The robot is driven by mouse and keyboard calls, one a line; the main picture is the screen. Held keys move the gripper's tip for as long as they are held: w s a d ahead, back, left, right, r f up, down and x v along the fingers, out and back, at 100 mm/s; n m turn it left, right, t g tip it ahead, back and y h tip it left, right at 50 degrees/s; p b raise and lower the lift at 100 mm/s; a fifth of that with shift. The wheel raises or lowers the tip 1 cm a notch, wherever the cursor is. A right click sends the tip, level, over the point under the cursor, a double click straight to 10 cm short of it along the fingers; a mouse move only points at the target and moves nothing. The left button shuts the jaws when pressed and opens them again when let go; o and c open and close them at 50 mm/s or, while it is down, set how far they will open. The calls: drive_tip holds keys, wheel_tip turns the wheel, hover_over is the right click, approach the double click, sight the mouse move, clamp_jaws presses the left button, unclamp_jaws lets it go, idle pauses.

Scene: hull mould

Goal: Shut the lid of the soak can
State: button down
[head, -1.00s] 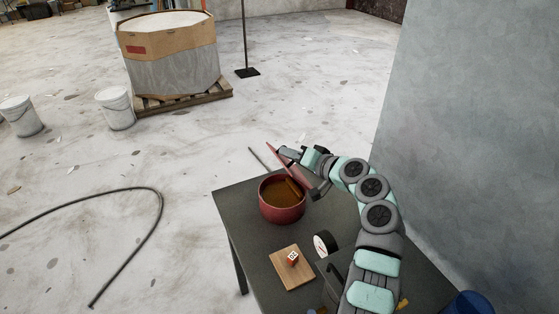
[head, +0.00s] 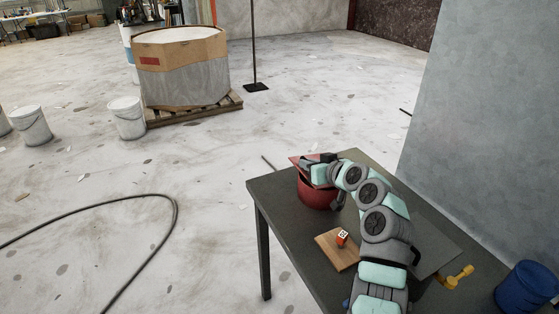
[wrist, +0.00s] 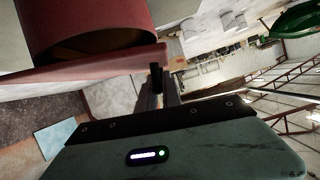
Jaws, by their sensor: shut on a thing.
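The soak can (head: 318,196) is a round red pot at the far end of the dark table. Its flat red lid (head: 300,160) lies low and nearly level over the top in the head view. In the wrist view the can (wrist: 75,18) shows upper left with the lid (wrist: 90,66) across its mouth. A dark curved band lies between them, and I cannot tell whether the lid sits flush. My gripper (head: 312,159) is at the lid's far edge, shut on it. One dark fingertip (wrist: 155,78) shows by the lid's corner; the arm hides part of the can.
A wooden board (head: 335,256) with a small red-and-white block (head: 342,238) lies nearer on the table (head: 285,220). A yellow object (head: 459,277) and a blue container (head: 527,287) stand at the right. A grey wall (head: 480,110) rises behind. Open floor lies left, with a hose.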

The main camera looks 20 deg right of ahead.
drive_tip(key=shift+a+f, duration=0.25)
drive_tip(key=shift+f, duration=0.25)
drive_tip(key=shift+a+f+n+h+b, duration=0.2)
drive_tip(key=shift+f+n+h+b, duration=0.25)
drive_tip(key=shift+f+n, duration=0.35)
drive_tip(key=shift+f, duration=0.1)
drive_tip(key=c, duration=1.5)
unclamp_jaws()
drive_tip(key=shift+s, duration=0.15)
drive_tip(key=shift+s+r, duration=0.2)
drive_tip(key=shift+r, duration=0.05)
drive_tip(key=p+v, duration=0.3)
drive_tip(key=v, duration=0.7)
drive_tip(key=shift+a+p, duration=0.1)
drive_tip(key=shift+p, duration=0.25)
